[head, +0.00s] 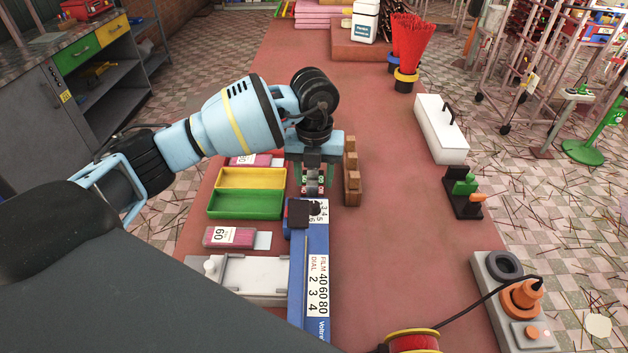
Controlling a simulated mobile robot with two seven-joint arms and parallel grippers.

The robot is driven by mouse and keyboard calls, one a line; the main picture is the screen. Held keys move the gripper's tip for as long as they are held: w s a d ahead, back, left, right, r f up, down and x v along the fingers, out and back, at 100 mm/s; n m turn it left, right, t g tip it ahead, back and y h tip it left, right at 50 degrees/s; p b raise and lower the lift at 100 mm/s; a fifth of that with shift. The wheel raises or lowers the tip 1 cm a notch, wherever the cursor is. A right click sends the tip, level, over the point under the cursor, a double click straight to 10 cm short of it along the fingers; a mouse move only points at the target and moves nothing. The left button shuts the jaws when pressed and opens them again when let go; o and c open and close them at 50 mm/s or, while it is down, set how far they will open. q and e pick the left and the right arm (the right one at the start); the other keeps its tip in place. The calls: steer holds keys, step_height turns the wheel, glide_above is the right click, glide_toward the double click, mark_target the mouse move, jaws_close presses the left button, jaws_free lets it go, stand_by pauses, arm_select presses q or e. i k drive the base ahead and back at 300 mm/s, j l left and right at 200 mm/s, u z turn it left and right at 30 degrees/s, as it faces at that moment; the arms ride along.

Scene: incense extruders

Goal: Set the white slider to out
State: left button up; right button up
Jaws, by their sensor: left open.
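A white block (262,273) with a shallow slot lies at the near left of the red table. A small white knob (210,266) stands at its left end; it may be the white slider, but I cannot tell its setting. The block meets a blue bar (318,262) with a white printed scale reading "FILM 40 60 80" and "DIAL 2 3 4". My left gripper (313,188) points down, open, above the far end of the blue bar, well apart from the white block. No object shows clearly between its fingers.
Yellow (250,178) and green (245,205) trays and a card marked 60 (228,236) lie left of the bar. Wooden blocks (352,180) stand right of the gripper. A white box (440,132) and a grey socket panel (500,300) line the right edge. Mid-right table is clear.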

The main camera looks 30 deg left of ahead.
mark_target(241, 273)
steer(key=k+l, duration=0.1)
steer(key=l, duration=0.35)
steer(key=k+l, duration=0.1)
steer(key=l, duration=0.3)
steer(key=k+l, duration=0.1)
steer(key=l, duration=0.35)
steer(key=k+l, duration=0.1)
steer(key=l, duration=0.75)
steer(key=k, duration=0.05)
